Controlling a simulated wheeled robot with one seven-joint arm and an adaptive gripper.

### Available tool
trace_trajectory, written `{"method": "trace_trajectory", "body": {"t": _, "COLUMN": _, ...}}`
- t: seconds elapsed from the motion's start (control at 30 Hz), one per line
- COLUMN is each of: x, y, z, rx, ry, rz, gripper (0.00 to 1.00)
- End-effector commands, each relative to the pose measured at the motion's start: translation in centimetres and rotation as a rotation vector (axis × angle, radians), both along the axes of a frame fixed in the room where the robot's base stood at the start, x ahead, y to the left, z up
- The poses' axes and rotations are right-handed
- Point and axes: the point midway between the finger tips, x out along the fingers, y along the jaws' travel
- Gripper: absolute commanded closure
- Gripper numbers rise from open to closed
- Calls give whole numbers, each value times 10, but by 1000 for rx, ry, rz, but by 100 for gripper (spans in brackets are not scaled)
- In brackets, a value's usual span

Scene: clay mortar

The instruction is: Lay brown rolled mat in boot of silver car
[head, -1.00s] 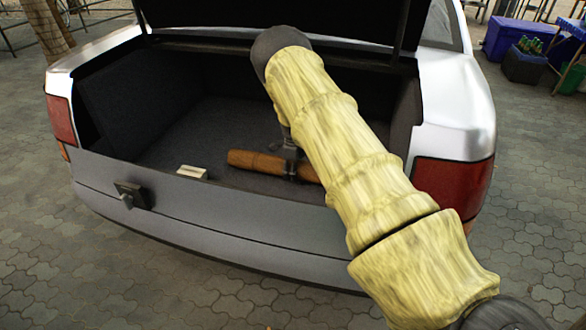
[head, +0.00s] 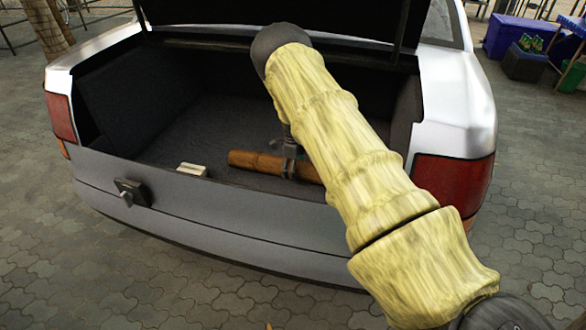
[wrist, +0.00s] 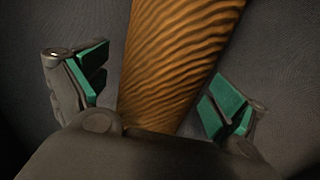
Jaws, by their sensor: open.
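The brown rolled mat (head: 257,161) lies in the open boot of the silver car (head: 453,95), near the rear sill, roughly along it. Its right end is hidden behind my arm. My gripper (head: 289,165) is down at the mat inside the boot. In the wrist view the ribbed brown mat (wrist: 180,55) runs between the two green-padded fingers of my gripper (wrist: 160,95). The fingers are spread wide, with a gap on each side of the mat. The mat appears to rest on the dark boot floor (head: 215,125).
A small cream block (head: 192,169) lies near the sill, left of the mat. The boot lid (head: 280,15) is raised above. A blue box (head: 510,37) and a dark crate with green bottles (head: 526,62) stand at the far right. The left of the boot floor is clear.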

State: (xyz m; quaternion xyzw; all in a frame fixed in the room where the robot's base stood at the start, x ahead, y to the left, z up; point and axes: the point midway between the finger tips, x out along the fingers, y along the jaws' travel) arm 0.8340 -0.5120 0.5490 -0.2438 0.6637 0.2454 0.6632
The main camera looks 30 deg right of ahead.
Motion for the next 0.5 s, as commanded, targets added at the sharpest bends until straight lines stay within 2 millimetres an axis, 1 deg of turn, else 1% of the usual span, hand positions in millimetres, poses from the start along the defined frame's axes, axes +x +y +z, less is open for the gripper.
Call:
{"method": "trace_trajectory", "body": {"t": 0.17, "x": 1, "y": 0, "z": 22, "rx": 0, "ry": -1, "rz": 0, "gripper": 4}}
{"method": "trace_trajectory", "body": {"t": 0.5, "x": 2, "y": -1, "z": 83, "rx": -1, "ry": -3, "rz": 0, "gripper": 4}}
